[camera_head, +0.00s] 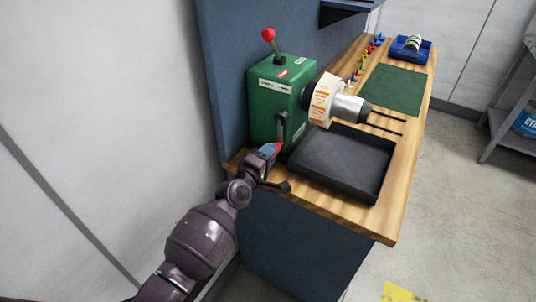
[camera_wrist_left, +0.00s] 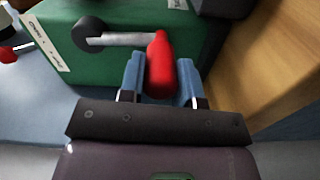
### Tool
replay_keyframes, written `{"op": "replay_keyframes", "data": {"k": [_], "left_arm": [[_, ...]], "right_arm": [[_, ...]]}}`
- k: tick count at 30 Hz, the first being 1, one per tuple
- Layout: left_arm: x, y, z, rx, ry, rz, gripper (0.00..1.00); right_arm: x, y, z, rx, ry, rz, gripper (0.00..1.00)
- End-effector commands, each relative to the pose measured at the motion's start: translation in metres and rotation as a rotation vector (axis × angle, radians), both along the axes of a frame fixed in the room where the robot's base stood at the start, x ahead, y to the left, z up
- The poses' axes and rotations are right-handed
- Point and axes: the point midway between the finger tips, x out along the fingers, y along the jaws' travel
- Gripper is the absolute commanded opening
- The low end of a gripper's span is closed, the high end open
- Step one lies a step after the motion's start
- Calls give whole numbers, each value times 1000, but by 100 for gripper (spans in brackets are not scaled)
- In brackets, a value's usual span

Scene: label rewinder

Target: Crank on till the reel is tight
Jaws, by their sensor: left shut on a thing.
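The green rewinder (camera_head: 262,108) stands at the left end of the wooden bench, with a red-knobbed lever (camera_head: 268,35) on top. A reel of white and orange labels (camera_head: 322,101) sits on its spindle; I cannot tell how tight it is. The crank arm (camera_head: 282,131) is on its near side and points down in the head view. My left gripper (camera_head: 269,152) is at the crank's red handle (camera_head: 278,148). In the left wrist view the blue fingers (camera_wrist_left: 158,82) are on both sides of the red handle (camera_wrist_left: 160,62), shut on it. My right gripper is not in view.
A black tray (camera_head: 345,160) lies on the bench below the spindle, close to my left gripper. A blue panel (camera_head: 225,60) stands behind the rewinder.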

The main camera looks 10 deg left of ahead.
Motion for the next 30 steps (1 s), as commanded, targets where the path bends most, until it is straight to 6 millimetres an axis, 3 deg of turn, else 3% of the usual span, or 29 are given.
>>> {"op": "replay_keyframes", "data": {"k": [2, 3, 8, 20, 30], "left_arm": [[-1, -2, -2, 2, 4, -3, 0], [-1, -2, -2, 2, 4, -3, 33], [-1, -1, -2, 3, 2, -3, 57], [-6, 2, 0, 3, 0, -1, 57], [-55, 20, 0, 2, 0, 0, 57]], "right_arm": [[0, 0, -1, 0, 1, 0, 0], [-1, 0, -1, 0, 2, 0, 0], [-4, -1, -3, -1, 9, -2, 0], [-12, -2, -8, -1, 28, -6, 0], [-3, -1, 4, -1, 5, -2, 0]]}}
